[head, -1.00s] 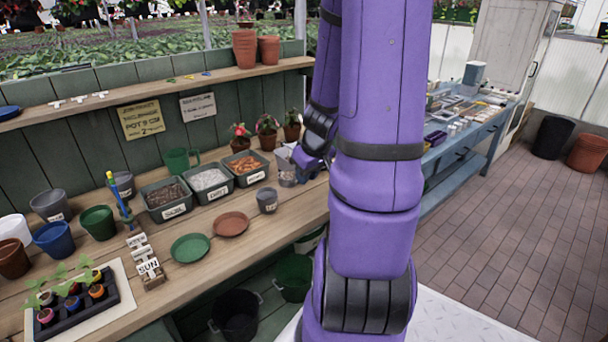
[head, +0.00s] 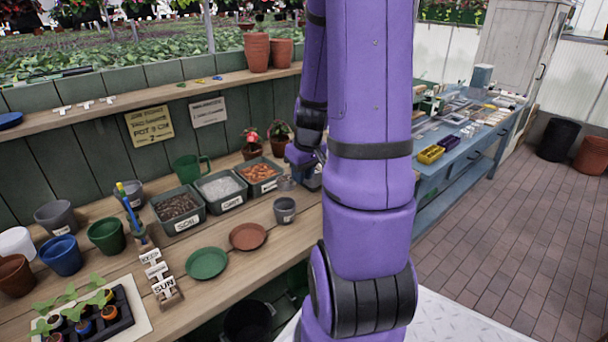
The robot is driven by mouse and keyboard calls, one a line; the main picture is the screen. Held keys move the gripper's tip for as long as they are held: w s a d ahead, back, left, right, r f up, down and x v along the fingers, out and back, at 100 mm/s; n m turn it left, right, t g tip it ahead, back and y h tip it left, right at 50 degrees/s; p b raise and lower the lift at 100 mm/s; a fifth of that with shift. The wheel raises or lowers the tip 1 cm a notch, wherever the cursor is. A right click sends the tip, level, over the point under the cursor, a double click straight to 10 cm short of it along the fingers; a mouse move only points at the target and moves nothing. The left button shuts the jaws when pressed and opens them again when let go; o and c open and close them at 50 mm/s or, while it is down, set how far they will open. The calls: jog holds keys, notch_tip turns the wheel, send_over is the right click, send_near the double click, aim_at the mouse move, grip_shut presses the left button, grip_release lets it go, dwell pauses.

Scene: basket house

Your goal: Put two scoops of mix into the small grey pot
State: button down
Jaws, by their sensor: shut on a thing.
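The small grey pot (head: 285,212) stands upright on the wooden bench, with a pale label on its front. Its inside is too small to read clearly. My gripper (head: 299,177) is just behind and above it, at the right end of the tray row. It is shut on a grey scoop-like thing (head: 285,184), small and partly hidden. Whether it carries any mix cannot be told. To the left stand a tray marked soil (head: 177,211) with dark filling, one of pale grit (head: 221,190) and one of orange-brown chips (head: 260,179).
A green saucer (head: 206,263) and a terracotta saucer (head: 248,237) lie left of the grey pot. Pots stand farther left, including a blue one (head: 60,256). Potted flowers (head: 279,139) stand behind my gripper. Bench wood right of the pot is clear.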

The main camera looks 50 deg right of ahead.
jog(key=w+g, duration=0.2)
jog(key=g, duration=0.1)
jog(key=shift+w+d+y, duration=0.25)
jog(key=shift+d+y, duration=0.05)
jog(key=w+g, duration=0.1)
jog(key=g, duration=0.1)
jog(key=w+d+g+y, duration=0.1)
jog(key=w+g, duration=0.1)
jog(key=shift+w+r+g, duration=0.2)
jog(key=shift+w+g, duration=0.1)
jog(key=shift+w+d+r+g+y, duration=0.15)
jog(key=shift+w+g+y, duration=0.05)
jog(key=shift+w+g, duration=0.5)
jog(key=shift+w+d+r+g+y, duration=0.1)
jog(key=shift+w+g+y, duration=0.1)
jog(key=shift+w+g, duration=0.5)
jog(key=shift+s, duration=0.15)
